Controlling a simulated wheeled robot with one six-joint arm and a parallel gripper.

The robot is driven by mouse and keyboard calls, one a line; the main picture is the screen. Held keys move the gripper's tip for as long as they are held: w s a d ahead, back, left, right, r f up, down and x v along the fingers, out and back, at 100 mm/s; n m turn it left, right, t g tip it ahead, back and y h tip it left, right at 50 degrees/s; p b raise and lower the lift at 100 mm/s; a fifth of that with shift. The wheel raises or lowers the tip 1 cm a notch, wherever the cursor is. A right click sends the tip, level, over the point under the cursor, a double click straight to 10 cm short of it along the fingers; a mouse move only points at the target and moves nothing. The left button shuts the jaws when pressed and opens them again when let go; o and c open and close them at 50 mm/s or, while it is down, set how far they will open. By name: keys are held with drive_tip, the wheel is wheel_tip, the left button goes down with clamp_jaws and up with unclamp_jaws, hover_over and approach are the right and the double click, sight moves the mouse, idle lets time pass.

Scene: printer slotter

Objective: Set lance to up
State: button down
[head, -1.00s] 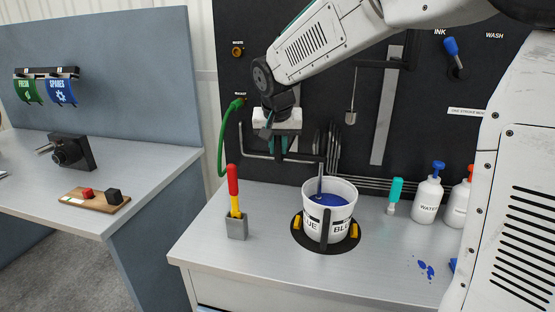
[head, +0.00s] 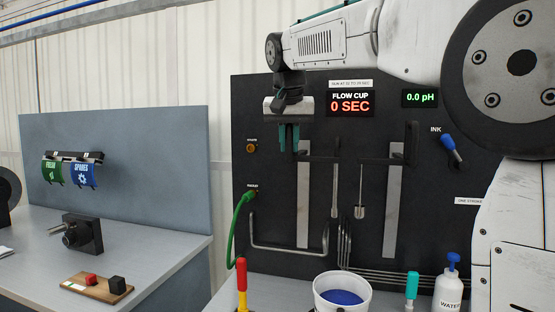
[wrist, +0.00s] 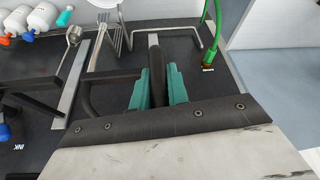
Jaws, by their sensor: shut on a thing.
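The lance shows in the head view as a thin grey rod (head: 335,190) hanging from a black side arm (head: 319,158) on the left grey vertical rail (head: 303,215). Its lower end is well above the white bucket of blue ink (head: 342,298). My gripper (head: 289,149) is at the top of this rail, at the left end of the side arm. In the wrist view, the teal fingers of my gripper (wrist: 158,95) are closed around the lance's black handle (wrist: 157,66). The fingers partly hide the grip point.
A second rail (head: 393,210) to the right carries a hanging flow cup (head: 360,211). A green hose (head: 240,222) curves at the left of the panel. A red-and-yellow tool (head: 241,283), a teal-handled tool (head: 412,286) and a water bottle (head: 448,292) stand in front.

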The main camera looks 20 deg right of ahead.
drive_tip(key=shift+r, duration=0.4)
drive_tip(key=c, duration=1.4)
unclamp_jaws()
drive_tip(key=shift+o, duration=0.2)
drive_tip(key=shift+f, duration=0.1)
drive_tip(key=v, duration=0.7)
drive_tip(key=shift+r, duration=0.35)
drive_tip(key=shift+s+a, duration=0.1)
drive_tip(key=s+a+f+n+g+y, duration=0.2)
drive_tip(key=s+f+n, duration=0.3)
drive_tip(key=s+f, duration=2.7)
wheel_tip(320, 180, down, 3)
drive_tip(key=shift+s+f+g, duration=0.1)
drive_tip(key=shift+s+g, duration=0.2)
drive_tip(key=shift+s, duration=0.1)
